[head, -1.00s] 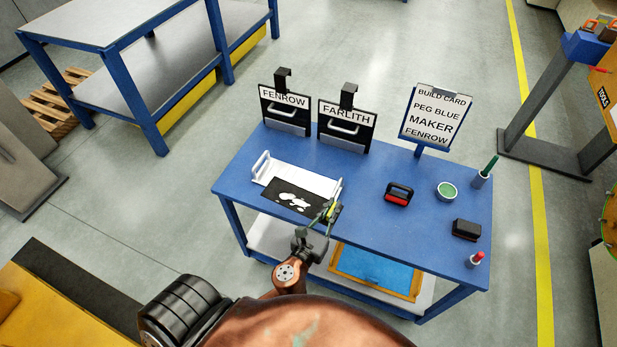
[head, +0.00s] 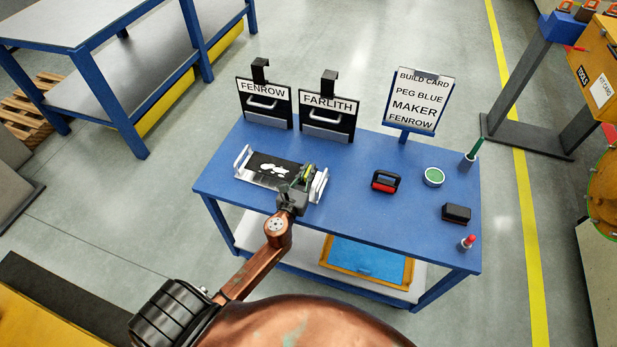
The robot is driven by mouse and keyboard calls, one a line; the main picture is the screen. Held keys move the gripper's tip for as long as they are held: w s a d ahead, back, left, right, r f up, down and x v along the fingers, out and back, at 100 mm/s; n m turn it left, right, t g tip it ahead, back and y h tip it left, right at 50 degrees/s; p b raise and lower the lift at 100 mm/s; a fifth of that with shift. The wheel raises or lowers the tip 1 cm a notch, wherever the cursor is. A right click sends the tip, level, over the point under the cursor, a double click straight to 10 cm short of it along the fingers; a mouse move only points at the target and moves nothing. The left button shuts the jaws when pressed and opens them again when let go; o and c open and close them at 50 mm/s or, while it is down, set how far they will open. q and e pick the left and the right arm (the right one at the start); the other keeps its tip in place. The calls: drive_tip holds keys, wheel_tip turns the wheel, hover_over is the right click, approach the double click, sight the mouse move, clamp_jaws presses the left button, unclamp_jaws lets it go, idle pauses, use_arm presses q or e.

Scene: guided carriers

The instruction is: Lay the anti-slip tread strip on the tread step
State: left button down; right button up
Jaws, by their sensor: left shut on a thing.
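The anti-slip tread strip (head: 258,162) is a black sheet with white patches. It lies over the top of the tread step (head: 249,178), a pale metal piece with an upright handle at each end, on the blue table. My left gripper (head: 306,174) is shut on the right end of the strip, close to the step's right handle. The gripper hides that end. The step's pale front edge shows below the strip. I cannot tell whether the strip touches the step or hovers just above it. My right gripper is not in view.
Two holders marked FENROW (head: 264,104) and FARLITH (head: 326,111) stand behind the step, beside a build card (head: 416,101). To the right are a red-and-black tool (head: 385,181), a green-topped bowl (head: 433,177), a black block (head: 456,213) and two upright pens.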

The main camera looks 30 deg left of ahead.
use_arm(q)
drive_tip(key=shift+w+a+f, duration=0.1)
drive_tip(key=shift+a+f, duration=0.05)
drive_tip(key=shift+f, duration=0.1)
drive_tip(key=f+b, duration=0.2)
drive_tip(key=f, duration=0.1)
drive_tip(key=shift+w+a+f+b, duration=0.2)
drive_tip(key=shift+f+b, duration=0.1)
drive_tip(key=shift+b, duration=0.1)
drive_tip(key=shift+f+b, duration=0.6)
drive_tip(key=c, duration=2.1)
unclamp_jaws()
drive_tip(key=shift+d, duration=0.1)
drive_tip(key=shift+s, duration=0.1)
drive_tip(key=shift+r+p, duration=0.4)
drive_tip(key=shift+p, duration=0.05)
drive_tip(key=shift+r+p, duration=0.45)
drive_tip(key=shift+r, duration=0.05)
drive_tip(key=v, duration=0.3)
drive_tip(key=b+v, duration=0.1)
drive_tip(key=v, duration=0.7)
drive_tip(key=shift+s+f, duration=0.15)
drive_tip(key=shift+f, duration=0.15)
drive_tip(key=shift+s+r, duration=0.1)
drive_tip(key=shift+s, duration=0.2)
